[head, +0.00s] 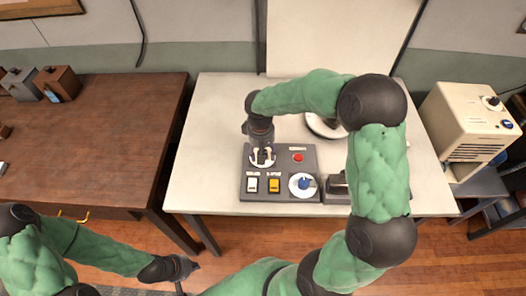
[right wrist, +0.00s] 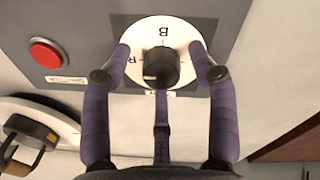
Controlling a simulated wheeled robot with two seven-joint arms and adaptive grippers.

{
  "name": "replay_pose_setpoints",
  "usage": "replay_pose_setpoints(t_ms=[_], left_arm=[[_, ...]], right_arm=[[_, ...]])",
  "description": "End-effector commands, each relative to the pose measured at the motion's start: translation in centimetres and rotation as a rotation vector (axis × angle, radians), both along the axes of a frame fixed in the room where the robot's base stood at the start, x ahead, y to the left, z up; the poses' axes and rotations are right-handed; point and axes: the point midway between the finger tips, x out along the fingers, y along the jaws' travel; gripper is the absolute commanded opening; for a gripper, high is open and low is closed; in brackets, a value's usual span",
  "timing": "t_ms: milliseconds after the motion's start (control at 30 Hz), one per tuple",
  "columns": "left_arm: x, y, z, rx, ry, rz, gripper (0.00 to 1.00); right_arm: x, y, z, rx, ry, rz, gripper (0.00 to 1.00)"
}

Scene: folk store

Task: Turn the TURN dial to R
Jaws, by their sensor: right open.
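A grey control panel (head: 284,148) lies on the white table. Its upper-left white dial (head: 252,161) is partly hidden under my right gripper (head: 262,155). The right wrist view shows this dial (right wrist: 137,35) with a black knob (right wrist: 162,67), a letter R at left and what looks like a B at the top. A small light mark shows on the knob's lower left. My right gripper (right wrist: 162,75) is open, with purple fingers on both sides of the knob; contact is unclear. The TURN label is not readable. My left gripper (head: 183,268) hangs low at left, away from the panel.
The panel also has a red button (head: 298,157), a white switch (head: 252,184), a yellow switch (head: 274,185) and a blue-knobbed dial (head: 303,184). A beige box (head: 462,120) stands right of the table. A brown desk (head: 100,135) is at left.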

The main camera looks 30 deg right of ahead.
Motion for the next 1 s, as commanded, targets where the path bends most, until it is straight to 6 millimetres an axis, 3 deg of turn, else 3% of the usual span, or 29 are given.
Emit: replay_pose_setpoints(t_ms=[167, 600, 800, 1000], left_arm=[[0.0, 0.0, 0.0, 0.0, 0.0, 0.0, 0.0], [0.0, 0.0, 0.0, 0.0, 0.0, 0.0, 0.0], [0.0, 0.0, 0.0, 0.0, 0.0, 0.0, 0.0], [0.0, 0.0, 0.0, 0.0, 0.0, 0.0, 0.0]], right_arm=[[0.2, 0.1, 1.9, -0.002, -0.006, 0.0, 0.59], [0.1, 0.5, 9.9, 0.0, -0.003, -0.001, 0.59], [0.0, 0.6, 11.6, 0.0, 0.002, 0.0, 0.59], [0.0, 0.6, 11.8, 0.0, 0.002, -0.001, 0.59]])
